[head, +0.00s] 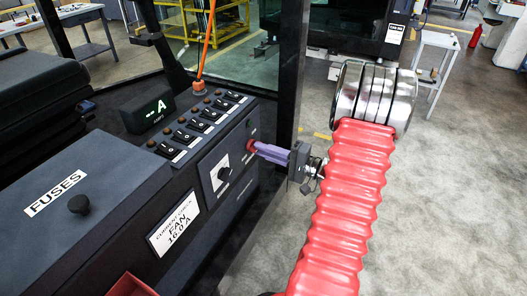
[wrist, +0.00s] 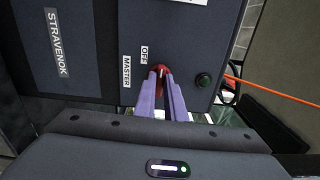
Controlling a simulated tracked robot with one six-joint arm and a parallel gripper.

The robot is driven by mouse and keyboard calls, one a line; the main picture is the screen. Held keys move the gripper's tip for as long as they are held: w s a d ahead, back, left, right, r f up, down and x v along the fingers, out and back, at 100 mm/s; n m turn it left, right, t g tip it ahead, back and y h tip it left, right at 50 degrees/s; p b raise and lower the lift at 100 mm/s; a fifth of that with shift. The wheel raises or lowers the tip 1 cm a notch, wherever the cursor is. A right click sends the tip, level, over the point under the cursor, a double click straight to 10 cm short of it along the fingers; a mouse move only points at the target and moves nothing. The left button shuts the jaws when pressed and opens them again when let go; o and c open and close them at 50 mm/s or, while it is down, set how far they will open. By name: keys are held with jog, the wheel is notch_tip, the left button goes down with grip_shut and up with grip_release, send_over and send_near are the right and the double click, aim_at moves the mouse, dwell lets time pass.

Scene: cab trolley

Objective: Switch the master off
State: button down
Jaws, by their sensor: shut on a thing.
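The red master switch (wrist: 163,69) is on the dark panel, beside the labels OFF (wrist: 144,54) and MASTER (wrist: 127,71). It also shows in the head view (head: 251,145) at the right end of the console's side face. My gripper (wrist: 162,82), with purple fingers, is shut on the switch, one finger on each side. In the head view my gripper (head: 259,148) reaches it from the right. The fingers hide part of the switch, and I cannot tell its exact position.
A round dark green button (wrist: 204,80) sits right of the switch. Several rocker switches (head: 197,125) and a display reading A (head: 146,109) are on top. A dark post (head: 287,75) stands behind.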

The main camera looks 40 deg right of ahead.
jog(key=shift+a+f, duration=0.2)
jog(key=shift+f, duration=0.05)
dwell(0.3)
jog(key=c, duration=2.2)
grip_release()
jog(key=o, duration=0.4)
jog(key=shift+d+r, duration=0.1)
jog(key=shift+r, duration=0.05)
jog(key=shift+s, duration=0.1)
jog(key=shift+n, duration=0.3)
jog(key=v, duration=1.3)
jog(key=shift+s+d, duration=0.1)
jog(key=shift+s, duration=0.25)
